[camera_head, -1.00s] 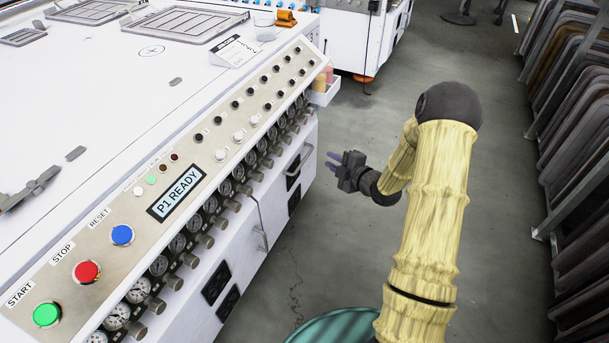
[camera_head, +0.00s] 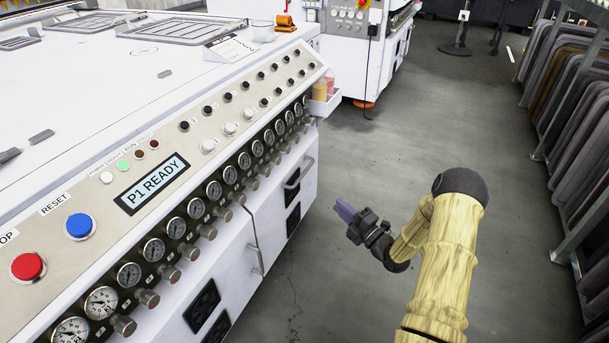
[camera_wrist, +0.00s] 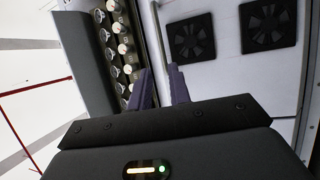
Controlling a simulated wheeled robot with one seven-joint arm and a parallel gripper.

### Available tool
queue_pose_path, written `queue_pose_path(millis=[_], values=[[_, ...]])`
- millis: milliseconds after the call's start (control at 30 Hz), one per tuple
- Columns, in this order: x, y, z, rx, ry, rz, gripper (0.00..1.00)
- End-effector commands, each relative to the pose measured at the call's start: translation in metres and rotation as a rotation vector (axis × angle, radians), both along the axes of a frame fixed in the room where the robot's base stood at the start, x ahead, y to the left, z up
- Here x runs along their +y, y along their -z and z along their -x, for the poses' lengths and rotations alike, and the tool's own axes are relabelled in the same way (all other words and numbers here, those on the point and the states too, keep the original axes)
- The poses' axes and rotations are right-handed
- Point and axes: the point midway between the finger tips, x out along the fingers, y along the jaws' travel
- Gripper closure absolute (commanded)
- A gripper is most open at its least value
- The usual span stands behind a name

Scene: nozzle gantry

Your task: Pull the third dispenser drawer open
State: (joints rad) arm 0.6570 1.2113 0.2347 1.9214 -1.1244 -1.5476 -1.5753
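The white machine (camera_head: 245,243) stands at the left in the head view. I cannot tell which part is the third dispenser drawer, and no drawer is visibly pulled out. My gripper (camera_head: 342,209) is over the floor to the right of the machine front, apart from it and its handles. In the wrist view its two purple fingers (camera_wrist: 160,72) stand apart with nothing between them. Dark vents in the white front show beyond the fingers.
Gauges and knobs (camera_head: 196,208) stick out along the machine's upper front edge. A small tray with bottles (camera_head: 325,100) juts from its far corner. A rack of dark panels (camera_head: 585,140) stands at the right. The grey floor (camera_head: 400,125) between is clear.

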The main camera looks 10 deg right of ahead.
Motion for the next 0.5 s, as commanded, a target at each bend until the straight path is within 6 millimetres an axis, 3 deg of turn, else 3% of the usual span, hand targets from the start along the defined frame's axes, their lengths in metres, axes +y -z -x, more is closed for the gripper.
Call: queue_pose_path(millis=[167,500], values=[[0.008,-0.001,-0.012,0.0,-0.003,0.0,0.81],[0.037,-0.009,-0.06,-0.002,-0.002,0.001,0.81]])
